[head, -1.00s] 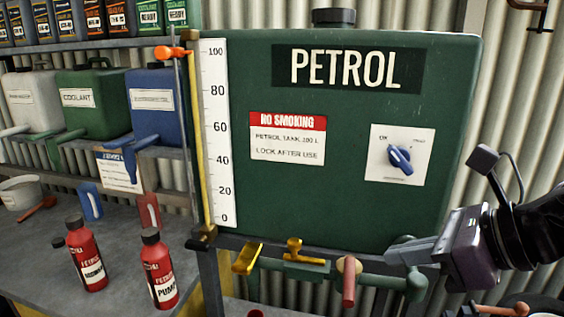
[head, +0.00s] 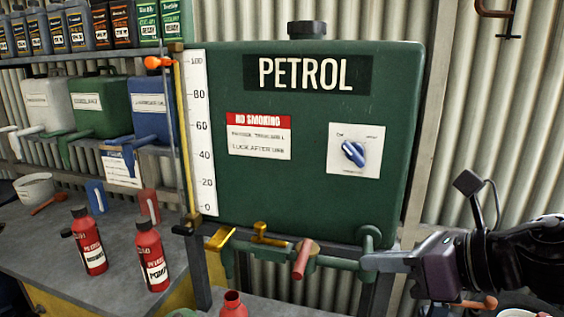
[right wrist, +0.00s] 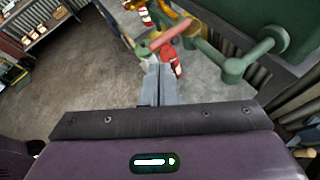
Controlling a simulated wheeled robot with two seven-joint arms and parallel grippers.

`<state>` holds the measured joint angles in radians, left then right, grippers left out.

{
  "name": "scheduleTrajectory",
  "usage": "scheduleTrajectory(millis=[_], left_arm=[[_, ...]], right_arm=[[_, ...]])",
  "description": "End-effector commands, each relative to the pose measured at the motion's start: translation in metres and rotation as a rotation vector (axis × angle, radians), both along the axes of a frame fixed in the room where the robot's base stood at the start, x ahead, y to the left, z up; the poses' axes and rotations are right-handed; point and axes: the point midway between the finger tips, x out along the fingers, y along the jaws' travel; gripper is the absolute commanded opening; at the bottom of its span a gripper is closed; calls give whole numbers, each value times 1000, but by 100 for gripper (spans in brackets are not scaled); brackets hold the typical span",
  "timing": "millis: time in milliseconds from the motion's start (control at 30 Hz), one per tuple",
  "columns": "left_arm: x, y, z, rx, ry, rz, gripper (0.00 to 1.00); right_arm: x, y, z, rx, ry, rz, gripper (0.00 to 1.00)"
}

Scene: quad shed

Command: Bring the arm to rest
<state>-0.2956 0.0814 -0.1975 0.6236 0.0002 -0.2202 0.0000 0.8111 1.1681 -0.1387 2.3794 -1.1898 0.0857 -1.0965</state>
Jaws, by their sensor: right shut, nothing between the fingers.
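My right gripper (head: 366,262) is shut and empty at the right in the head view. Its grey fingers overlap the right end of the green pipe in the picture; I cannot tell whether they touch it. In the right wrist view the fingers (right wrist: 157,70) lie together, with nothing held. The green petrol tank (head: 310,190) stands behind and to the left of the gripper. Its pipe carries a red lever (head: 302,262) and a yellow lever (head: 220,238), left of the fingers. My left gripper is not in view.
Red bottles (head: 152,262) stand on the grey bench (head: 120,235) at left. Another open red bottle (head: 233,305) is below the pipe. White, green and blue cans (head: 150,110) sit on a shelf. Corrugated wall (head: 490,110) backs the right side. Open floor (right wrist: 80,85) shows in the wrist view.

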Motion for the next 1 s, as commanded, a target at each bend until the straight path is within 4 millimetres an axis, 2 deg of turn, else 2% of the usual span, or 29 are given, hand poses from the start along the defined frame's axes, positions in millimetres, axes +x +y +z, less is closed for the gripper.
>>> scheduleTrajectory(millis=[267, 400, 467, 533, 633, 733, 800, 900, 1000], left_arm=[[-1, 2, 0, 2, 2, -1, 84], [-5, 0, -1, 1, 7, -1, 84], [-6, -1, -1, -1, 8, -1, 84], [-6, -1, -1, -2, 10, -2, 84], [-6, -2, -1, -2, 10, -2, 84], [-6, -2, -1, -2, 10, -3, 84], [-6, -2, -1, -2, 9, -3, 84], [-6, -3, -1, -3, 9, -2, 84], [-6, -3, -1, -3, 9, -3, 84]], right_arm=[[24, 38, -20, 352, 129, -157, 0], [41, 49, -39, 665, 287, -349, 0], [49, 46, -53, 835, 388, -480, 0], [56, 36, -76, 1034, 519, -663, 0], [57, 13, -122, 1304, 713, -973, 0], [40, -14, -182, 1538, 899, -1337, 0], [20, -30, -220, 1659, 997, -1583, 0], [-11, -44, -262, 1767, 1085, -1875, 0], [-44, -52, -294, 1834, 1138, -2130, 0]])
